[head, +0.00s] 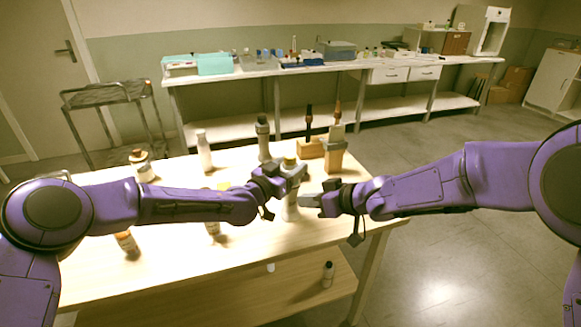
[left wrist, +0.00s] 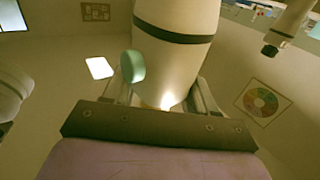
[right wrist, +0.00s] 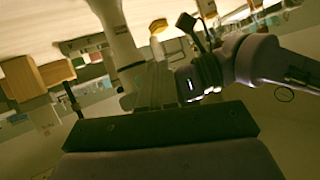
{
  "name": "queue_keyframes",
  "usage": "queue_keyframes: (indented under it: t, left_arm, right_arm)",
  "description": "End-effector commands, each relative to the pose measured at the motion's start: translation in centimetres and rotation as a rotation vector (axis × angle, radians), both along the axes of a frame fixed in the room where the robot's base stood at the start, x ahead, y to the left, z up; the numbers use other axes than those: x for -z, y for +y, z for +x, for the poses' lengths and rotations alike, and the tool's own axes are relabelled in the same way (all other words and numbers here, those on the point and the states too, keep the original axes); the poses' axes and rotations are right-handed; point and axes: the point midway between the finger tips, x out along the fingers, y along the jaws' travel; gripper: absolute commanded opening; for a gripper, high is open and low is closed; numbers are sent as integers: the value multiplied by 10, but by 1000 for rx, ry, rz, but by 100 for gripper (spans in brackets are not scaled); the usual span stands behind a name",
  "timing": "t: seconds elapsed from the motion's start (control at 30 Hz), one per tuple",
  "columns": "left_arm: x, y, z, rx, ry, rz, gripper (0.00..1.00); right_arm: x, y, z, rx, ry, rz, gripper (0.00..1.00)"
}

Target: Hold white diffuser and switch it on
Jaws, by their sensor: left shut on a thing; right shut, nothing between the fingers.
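The white diffuser (head: 290,210) is upright near the table's right end, with a yellow-green top. In the left wrist view the diffuser (left wrist: 182,60) is a pale cylinder with a dark band, and a round green part (left wrist: 132,66) shows on its near side. My left gripper (head: 296,175) is shut on the diffuser, one finger on each side. My right gripper (head: 308,200) is shut and empty, its tips close beside the diffuser's right side; I cannot tell whether they touch. In the right wrist view the shut fingers (right wrist: 152,85) point towards my left gripper.
A grey bottle (head: 263,138), a white bottle (head: 204,150) and wooden blocks (head: 334,158) stand behind on the table (head: 170,205). A jar (head: 142,166) and an orange-labelled bottle (head: 126,242) stand at left. A small bottle (head: 328,274) is on the lower shelf.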

Motion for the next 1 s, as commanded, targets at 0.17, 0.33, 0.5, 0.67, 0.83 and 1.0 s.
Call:
queue_keyframes:
  t: [0.17,0.33,0.5,0.67,0.83,1.0]
  left_arm:
    - [0,0,0,0,-1,1,21]
    - [0,0,0,0,-1,1,21]
    - [0,0,0,0,-1,1,21]
    - [0,0,0,0,-1,1,21]
    - [0,0,0,0,0,0,21]
    - [0,0,0,0,0,0,21]
  right_arm:
    - [1,8,26,1,1,-1,0]
    - [1,13,39,0,2,1,0]
    - [0,14,42,1,2,3,0]
    - [0,14,42,1,2,3,0]
    - [0,13,42,1,2,3,0]
    - [0,13,42,1,2,3,0]
